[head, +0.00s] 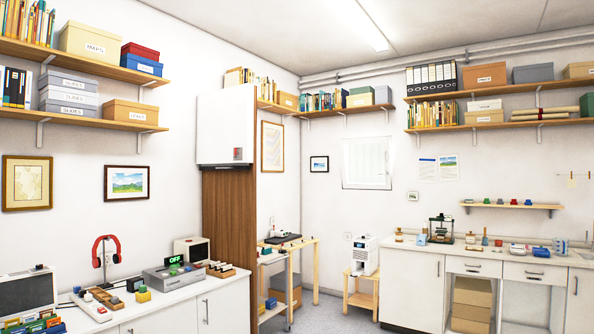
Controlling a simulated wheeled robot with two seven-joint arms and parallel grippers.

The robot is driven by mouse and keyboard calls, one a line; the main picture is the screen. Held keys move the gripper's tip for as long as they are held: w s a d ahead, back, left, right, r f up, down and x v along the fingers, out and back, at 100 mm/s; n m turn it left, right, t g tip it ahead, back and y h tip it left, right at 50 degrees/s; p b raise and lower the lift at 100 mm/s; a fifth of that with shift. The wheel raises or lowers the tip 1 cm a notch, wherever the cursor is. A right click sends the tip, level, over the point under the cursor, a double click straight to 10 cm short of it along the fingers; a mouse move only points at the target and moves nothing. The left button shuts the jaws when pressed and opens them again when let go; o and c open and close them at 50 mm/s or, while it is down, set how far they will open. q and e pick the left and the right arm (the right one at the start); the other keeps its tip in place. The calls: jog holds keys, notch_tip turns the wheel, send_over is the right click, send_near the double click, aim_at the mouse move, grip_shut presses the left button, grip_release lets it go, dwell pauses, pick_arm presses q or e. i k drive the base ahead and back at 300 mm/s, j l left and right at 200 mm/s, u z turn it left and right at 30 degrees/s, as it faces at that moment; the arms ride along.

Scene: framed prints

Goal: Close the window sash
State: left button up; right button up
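The window sash (366,162) is a small white panel on the far wall, right of the room's corner. Its sides spread slightly toward the top, so it appears tilted inward at the top. The size of the gap is too small to tell from here. A handle cannot be made out clearly. Neither of my grippers shows in the head view.
A white counter (180,305) with small items runs along the left wall. A wooden-sided cabinet (229,230) stands beside it. Below the window, a small wooden stand (361,297) holds a white machine (364,257). A right counter (412,280) adjoins. Some grey floor (318,315) is clear.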

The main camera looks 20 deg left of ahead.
aim_at(385, 140)
jog(key=u, duration=0.15)
jog(key=j+u, duration=0.2)
jog(key=i+j+u, duration=0.2)
jog(key=j, duration=0.2)
jog(key=i+j+u, duration=0.35)
jog(key=j, duration=0.4)
jog(key=i+j+u, duration=0.3)
jog(key=i+j, duration=0.35)
jog(key=i+j+z, duration=0.1)
jog(key=i+z, duration=0.15)
jog(key=i, duration=0.25)
jog(key=i+j+z, duration=0.25)
jog(key=i, duration=0.2)
jog(key=i+l+z, duration=0.2)
jog(key=i+z, duration=0.6)
jog(key=i, duration=0.2)
jog(key=i+j+z, duration=0.1)
jog(key=i+z, duration=0.3)
jog(key=i, duration=2.6)
jog(key=i+u, duration=0.1)
jog(key=i, duration=0.4)
jog(key=i+u, duration=0.1)
jog(key=i, duration=0.4)
jog(key=i+l+u, duration=0.15)
jog(key=i, duration=0.35)
jog(key=i+l+u, duration=0.1)
jog(key=i, duration=0.4)
jog(key=i+l+u, duration=0.1)
jog(key=i, duration=0.4)
